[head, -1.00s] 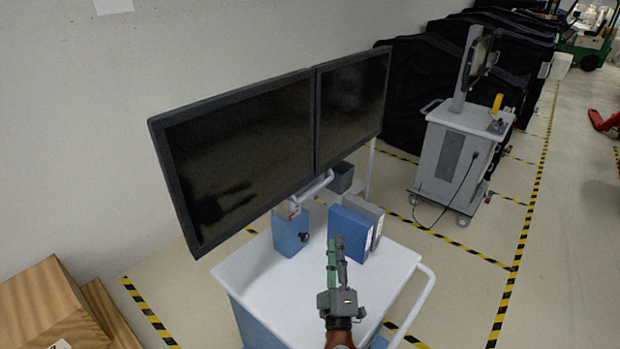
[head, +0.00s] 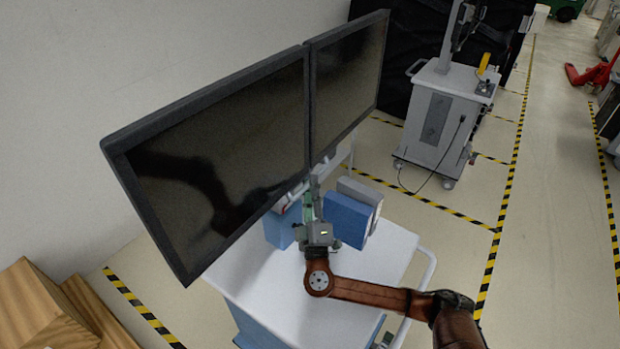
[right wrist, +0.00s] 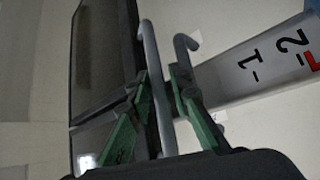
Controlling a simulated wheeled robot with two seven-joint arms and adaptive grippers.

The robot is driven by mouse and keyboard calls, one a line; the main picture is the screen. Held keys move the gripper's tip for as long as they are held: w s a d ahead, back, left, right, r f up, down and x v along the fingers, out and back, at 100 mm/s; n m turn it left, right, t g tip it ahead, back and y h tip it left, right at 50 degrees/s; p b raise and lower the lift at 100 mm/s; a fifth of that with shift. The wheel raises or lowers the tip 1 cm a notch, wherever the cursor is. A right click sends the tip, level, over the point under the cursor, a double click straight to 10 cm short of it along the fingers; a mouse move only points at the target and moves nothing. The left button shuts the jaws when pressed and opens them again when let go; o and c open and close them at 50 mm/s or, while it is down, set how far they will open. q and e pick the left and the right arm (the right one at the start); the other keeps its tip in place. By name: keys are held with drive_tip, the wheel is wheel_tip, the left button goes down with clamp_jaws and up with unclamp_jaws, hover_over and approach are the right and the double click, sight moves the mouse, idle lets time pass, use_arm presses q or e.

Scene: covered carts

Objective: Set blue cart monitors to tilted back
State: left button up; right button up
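The blue cart (head: 265,285) has a white top and carries two dark monitors side by side, the left one (head: 215,150) and the right one (head: 345,85). Both look roughly upright; I cannot tell their exact tilt. My right gripper (head: 311,190) is just below the monitors' inner edges, by their mount. In the right wrist view, its green fingers (right wrist: 157,85) are apart, with a grey handle bar (right wrist: 150,50) running between them. Contact is unclear. A second hooked bar (right wrist: 184,45) is beside the right finger. A grey panel (right wrist: 262,65) is marked 1 and 2. My left gripper is out of view.
Blue and grey binders (head: 347,222) stand on the cart top, close right of my gripper. A grey cart (head: 436,118) stands behind at the right. Wooden crates (head: 45,310) are at the lower left, and a wall is behind the monitors.

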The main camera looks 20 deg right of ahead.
drive_tip(key=shift+w+d+r, duration=0.15)
drive_tip(key=shift+w+r, duration=0.2)
drive_tip(key=shift+r, duration=0.05)
drive_tip(key=shift+w, duration=0.15)
drive_tip(key=shift+c, duration=0.4)
clamp_jaws()
